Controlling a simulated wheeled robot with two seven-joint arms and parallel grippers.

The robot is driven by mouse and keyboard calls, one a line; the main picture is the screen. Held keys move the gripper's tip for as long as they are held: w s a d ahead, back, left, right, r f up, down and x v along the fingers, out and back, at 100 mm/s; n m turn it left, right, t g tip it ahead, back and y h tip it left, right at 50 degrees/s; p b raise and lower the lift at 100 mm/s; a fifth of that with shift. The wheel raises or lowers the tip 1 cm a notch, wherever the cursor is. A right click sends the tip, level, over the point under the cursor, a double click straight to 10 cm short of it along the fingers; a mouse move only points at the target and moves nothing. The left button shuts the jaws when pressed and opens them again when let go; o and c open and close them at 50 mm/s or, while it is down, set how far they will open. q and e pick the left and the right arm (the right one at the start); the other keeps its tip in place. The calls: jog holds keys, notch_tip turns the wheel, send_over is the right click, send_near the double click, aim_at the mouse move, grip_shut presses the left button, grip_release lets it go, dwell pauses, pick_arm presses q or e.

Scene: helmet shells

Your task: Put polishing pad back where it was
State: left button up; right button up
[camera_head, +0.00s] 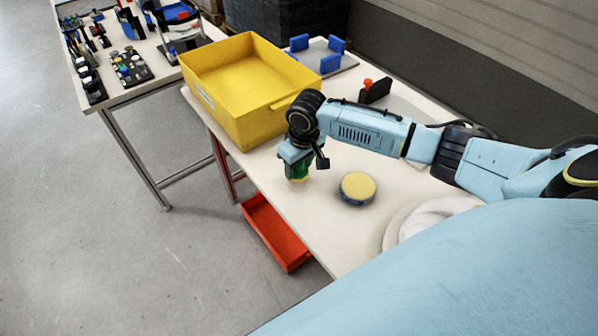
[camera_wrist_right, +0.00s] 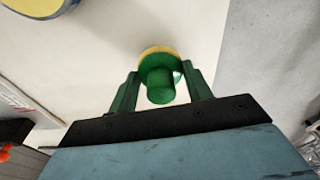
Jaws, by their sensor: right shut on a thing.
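My right gripper (camera_head: 298,168) hangs over the front left part of the near table, left of a round tin. In the right wrist view its green fingers (camera_wrist_right: 160,92) are shut on the green knob of the polishing pad (camera_wrist_right: 157,84). The pad's yellow round face shows beyond the knob. In the head view only a little of the pad's yellow edge (camera_head: 298,180) shows below the fingers. I cannot tell whether the pad touches the table. My left gripper is not in view.
The round tin (camera_head: 357,188) has a yellow top and dark blue side. A large yellow bin (camera_head: 245,130) stands behind the gripper. A white round thing (camera_head: 395,235) lies at right. A red bin (camera_head: 275,232) sits below the table's edge. Table between gripper and tin is clear.

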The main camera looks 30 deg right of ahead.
aim_at(303, 173)
jog(key=shift+f, duration=1.3)
jog(key=shift+f, duration=0.1)
jog(key=o, duration=0.9)
jog(key=r, duration=0.4)
jog(key=s+r+p, duration=0.1)
jog(key=r, duration=0.7)
jog(key=shift+s+d+r+p, duration=0.1)
jog(key=shift+s+d+p, duration=0.1)
jog(key=shift+p, duration=0.2)
jog(key=shift+a, duration=0.1)
